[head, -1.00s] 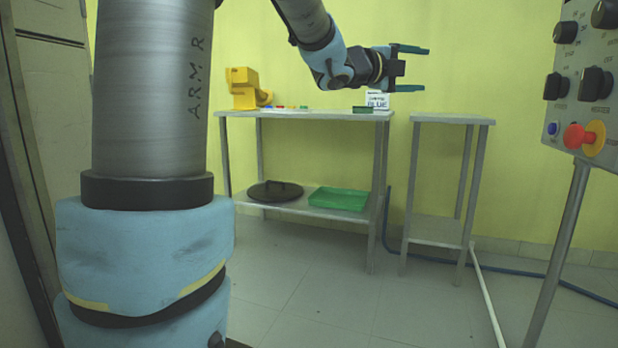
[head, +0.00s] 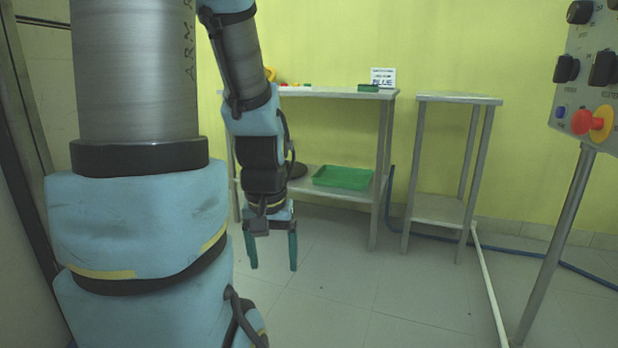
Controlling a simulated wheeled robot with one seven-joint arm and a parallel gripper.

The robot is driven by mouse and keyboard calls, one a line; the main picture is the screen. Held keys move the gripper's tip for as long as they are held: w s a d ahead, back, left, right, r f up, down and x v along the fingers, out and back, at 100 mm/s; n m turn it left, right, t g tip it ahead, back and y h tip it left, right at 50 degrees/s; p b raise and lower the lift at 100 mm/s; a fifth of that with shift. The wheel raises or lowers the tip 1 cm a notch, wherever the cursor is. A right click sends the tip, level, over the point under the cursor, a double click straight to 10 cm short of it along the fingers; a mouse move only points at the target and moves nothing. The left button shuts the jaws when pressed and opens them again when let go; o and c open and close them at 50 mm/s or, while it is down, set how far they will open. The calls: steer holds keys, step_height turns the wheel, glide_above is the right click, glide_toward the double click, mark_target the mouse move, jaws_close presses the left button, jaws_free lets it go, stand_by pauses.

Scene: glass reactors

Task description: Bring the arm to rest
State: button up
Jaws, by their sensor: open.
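My gripper (head: 272,262) hangs at the end of my arm in the head view, pointing down at the floor. Its two green fingers stand apart with nothing between them. It is in front of the left part of the steel table, in open air above the tiled floor. My forearm covers the left part of the table and most of the yellow object on it.
The steel table (head: 335,93) holds a blue-lettered sign (head: 383,77) and a green block (head: 368,88). Its lower shelf holds a green tray (head: 342,178). A smaller stand (head: 458,98) is empty. A control panel (head: 590,70) stands right. A blue hose (head: 520,250) crosses the floor.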

step_height(320, 180, up, 38)
steer(key=p, duration=3.5)
steer(key=shift+w+p, duration=0.3)
steer(key=shift+p, duration=0.1)
steer(key=shift+f, duration=0.15)
